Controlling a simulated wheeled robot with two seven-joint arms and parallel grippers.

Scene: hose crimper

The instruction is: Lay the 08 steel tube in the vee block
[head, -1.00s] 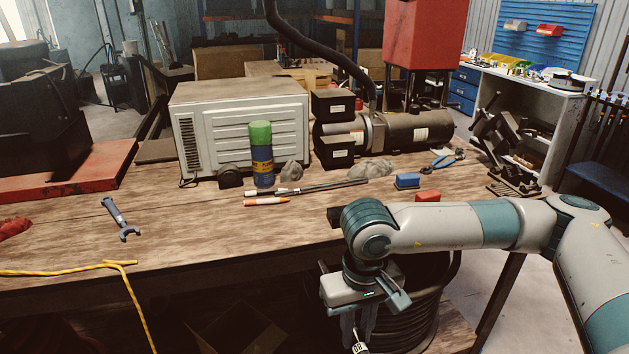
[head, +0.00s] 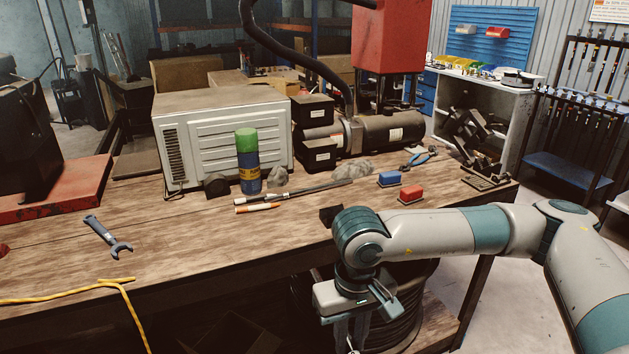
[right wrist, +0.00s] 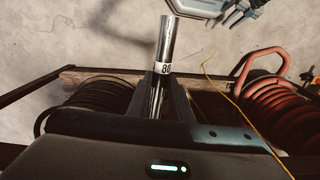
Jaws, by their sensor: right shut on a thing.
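The 08 steel tube (right wrist: 167,40) is a shiny round tube with a white label, upside down in the right wrist view. My right gripper (right wrist: 162,85) is shut on it, and the tube sticks out beyond the fingertips. In the head view my right gripper (head: 352,335) hangs below bench height in front of the bench's front edge, its fingertips near the bottom of the picture. A small dark block (head: 328,214) sits at the bench edge, partly hidden by my right arm; I cannot tell if it is the vee block. My left gripper is not in view.
The wooden bench (head: 180,236) holds a wrench (head: 107,236), a spray can (head: 248,165), a marker (head: 257,208), a thin rod (head: 305,191), and blue (head: 389,178) and red (head: 411,193) blocks. Black (right wrist: 90,105) and red (right wrist: 282,112) coils lie below.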

